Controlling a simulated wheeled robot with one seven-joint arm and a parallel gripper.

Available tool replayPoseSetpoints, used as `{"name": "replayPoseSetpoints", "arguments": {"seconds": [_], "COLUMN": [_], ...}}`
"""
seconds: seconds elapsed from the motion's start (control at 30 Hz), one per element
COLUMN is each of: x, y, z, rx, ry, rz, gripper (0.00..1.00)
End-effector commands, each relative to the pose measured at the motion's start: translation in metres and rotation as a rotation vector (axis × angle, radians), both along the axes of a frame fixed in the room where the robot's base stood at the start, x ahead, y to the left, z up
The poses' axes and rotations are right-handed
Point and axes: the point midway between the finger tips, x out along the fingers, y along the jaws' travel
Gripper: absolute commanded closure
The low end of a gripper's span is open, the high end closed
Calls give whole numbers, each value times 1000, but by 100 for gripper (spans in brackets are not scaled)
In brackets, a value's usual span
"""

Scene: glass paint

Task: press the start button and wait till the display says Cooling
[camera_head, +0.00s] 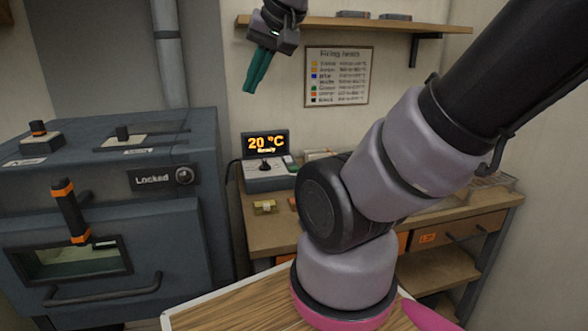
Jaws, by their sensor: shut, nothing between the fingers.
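A grey controller box (266,181) stands on the wooden bench, with a lit display (267,144) on its raised back. The display shows orange digits "20 °C" and a small word below that looks like "Ready". The box has a dark knob or lever in the middle and a small greenish part at its right side; I cannot tell which part is the start button. My gripper (250,90) hangs in the air above the controller, its green fingers shut and pointing down, holding nothing. It is clear of the box.
A large blue-grey kiln (110,190) stands at left, with a "Locked" sign, a window, and an orange-and-black handle. A wall shelf (360,23) is at top, with a chart (337,76) below it. My arm hides much of the bench (255,228).

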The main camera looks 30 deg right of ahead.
Motion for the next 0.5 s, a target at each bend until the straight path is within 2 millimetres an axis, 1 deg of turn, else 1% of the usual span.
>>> {"name": "replayPoseSetpoints", "arguments": {"seconds": [0.4, 0.5], "x": [0, 6], "y": [0, -2], "z": [0, -1], "rx": [0, 0], "ry": [1, 5], "rz": [-1, -25], "gripper": [100, 100]}}
